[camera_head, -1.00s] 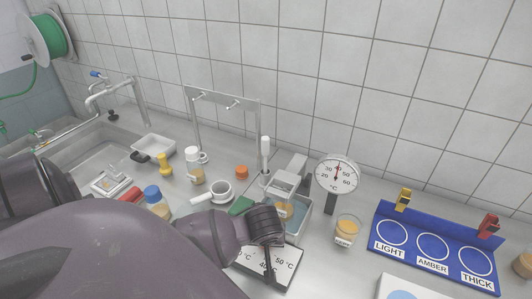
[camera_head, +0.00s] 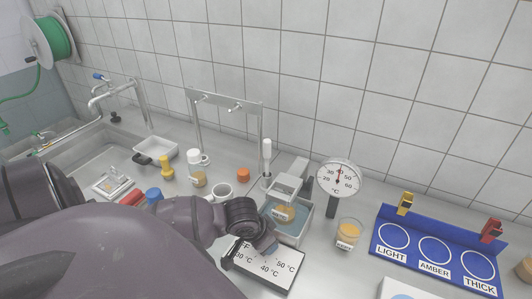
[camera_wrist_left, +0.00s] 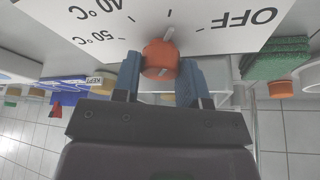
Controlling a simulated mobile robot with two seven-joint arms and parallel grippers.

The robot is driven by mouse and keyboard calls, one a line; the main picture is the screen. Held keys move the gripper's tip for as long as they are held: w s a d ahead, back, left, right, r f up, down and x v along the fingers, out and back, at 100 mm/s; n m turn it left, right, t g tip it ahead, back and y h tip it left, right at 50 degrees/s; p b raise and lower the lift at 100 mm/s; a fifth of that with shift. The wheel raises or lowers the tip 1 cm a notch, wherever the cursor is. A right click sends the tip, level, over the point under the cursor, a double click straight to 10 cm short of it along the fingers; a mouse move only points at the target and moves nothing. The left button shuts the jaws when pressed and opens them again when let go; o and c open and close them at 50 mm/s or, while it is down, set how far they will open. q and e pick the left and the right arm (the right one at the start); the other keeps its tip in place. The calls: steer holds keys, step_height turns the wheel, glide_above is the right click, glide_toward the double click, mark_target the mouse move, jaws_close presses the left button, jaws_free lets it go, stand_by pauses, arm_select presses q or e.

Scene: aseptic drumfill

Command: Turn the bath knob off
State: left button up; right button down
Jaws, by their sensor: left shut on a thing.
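The bath knob (camera_wrist_left: 161,59) is an orange-red round knob with a white pointer line, seen in the left wrist view. My left gripper (camera_wrist_left: 160,78) is shut on it, one blue finger on each side. The white dial plate (camera_wrist_left: 215,42) is upside down there, with OFF at right and 40 and 50 °C at left. The pointer line aims roughly up the picture, between OFF and 40. In the head view the plate (camera_head: 264,284) lies in front of the water bath (camera_head: 291,236); my left gripper (camera_head: 262,246) hides the knob. My right gripper is not in view.
A jar (camera_head: 283,211) sits in the bath. A round thermometer (camera_head: 338,177) and a KEPT jar (camera_head: 348,236) stand to its right, beside a blue LIGHT/AMBER/THICK rack (camera_head: 434,251). A green pad (camera_wrist_left: 276,59) lies close to the knob. A white mug (camera_head: 221,191) is near my wrist.

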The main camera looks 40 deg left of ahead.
arm_select(q)
steer(key=m+h, duration=0.1)
steer(key=m, duration=0.2)
steer(key=shift+w+a+m, duration=0.1)
steer(key=shift+a+m, duration=0.05)
steer(key=shift+m, duration=0.15)
steer(key=shift+m+g+h, duration=0.6)
steer(key=shift+m+h, duration=0.1)
steer(key=shift+m, duration=1)
steer(key=o, duration=0.6)
steer(key=shift+o, duration=0.2)
